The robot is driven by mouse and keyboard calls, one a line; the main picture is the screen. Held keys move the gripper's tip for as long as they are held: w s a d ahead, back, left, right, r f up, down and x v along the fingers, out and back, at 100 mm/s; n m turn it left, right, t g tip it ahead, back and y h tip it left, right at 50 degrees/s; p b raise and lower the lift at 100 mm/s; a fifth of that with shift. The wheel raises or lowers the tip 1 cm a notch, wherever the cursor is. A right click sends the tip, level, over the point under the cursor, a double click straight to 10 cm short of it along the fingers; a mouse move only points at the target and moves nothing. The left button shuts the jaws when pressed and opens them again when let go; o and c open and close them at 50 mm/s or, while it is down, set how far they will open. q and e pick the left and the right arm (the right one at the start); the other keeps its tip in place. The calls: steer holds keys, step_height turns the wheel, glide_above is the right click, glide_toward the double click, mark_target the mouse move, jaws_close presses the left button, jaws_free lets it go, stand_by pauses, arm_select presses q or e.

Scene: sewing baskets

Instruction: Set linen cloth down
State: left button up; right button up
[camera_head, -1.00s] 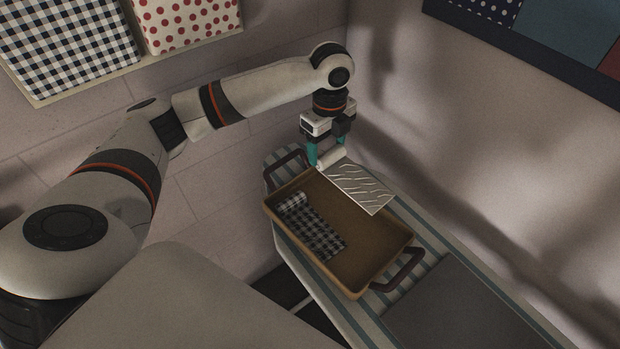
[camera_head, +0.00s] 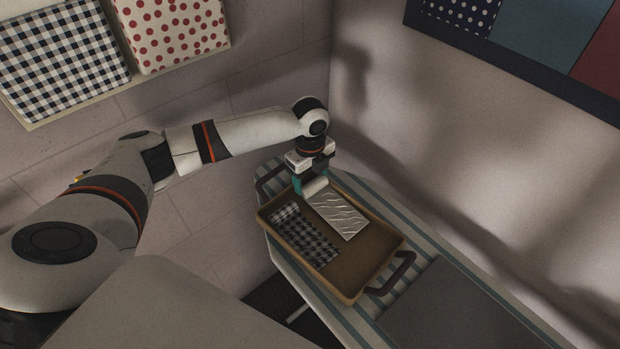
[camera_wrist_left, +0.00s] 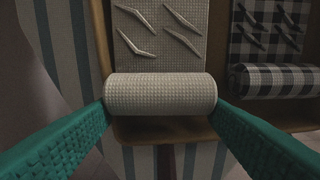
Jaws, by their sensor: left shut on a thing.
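The linen cloth (camera_head: 339,213) is pale, with a rolled end and a flat part marked by raised creases. My left gripper (camera_head: 311,188) is shut on the rolled end, at the far end of the brown basket (camera_head: 350,292). In the left wrist view the green fingers (camera_wrist_left: 160,110) press both ends of the cloth's roll (camera_wrist_left: 160,93). The flat part reaches over the basket's inside, beside the checked cloth (camera_head: 306,238). The checked cloth also shows in the left wrist view (camera_wrist_left: 272,80). I cannot tell whether the linen touches the basket floor. My right gripper is not in view.
The basket stands on a striped board (camera_head: 330,313) and has dark handles, one (camera_head: 398,273) at the near end. A grey flat panel (camera_head: 455,305) lies to the right. Walls with cloth panels (camera_head: 62,60) stand behind and at the right.

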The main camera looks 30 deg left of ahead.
arm_select(q)
steer(key=shift+s+f, duration=0.4)
steer(key=shift+f, duration=0.3)
steer(key=o, duration=0.8)
steer(key=shift+c, duration=0.2)
steer(key=shift+o, duration=1)
steer(key=shift+s, duration=0.15)
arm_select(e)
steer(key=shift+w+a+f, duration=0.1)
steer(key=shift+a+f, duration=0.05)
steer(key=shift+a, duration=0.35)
arm_select(q)
steer(key=shift+d, duration=0.1)
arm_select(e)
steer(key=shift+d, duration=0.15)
arm_select(q)
steer(key=shift+w+r, duration=0.2)
steer(key=shift+r, duration=0.15)
step_height(320, 180, up, 12)
steer(key=b, duration=0.1)
steer(key=shift+w+f+b, duration=0.25)
steer(key=shift+w+b, duration=0.15)
steer(key=shift+w, duration=0.05)
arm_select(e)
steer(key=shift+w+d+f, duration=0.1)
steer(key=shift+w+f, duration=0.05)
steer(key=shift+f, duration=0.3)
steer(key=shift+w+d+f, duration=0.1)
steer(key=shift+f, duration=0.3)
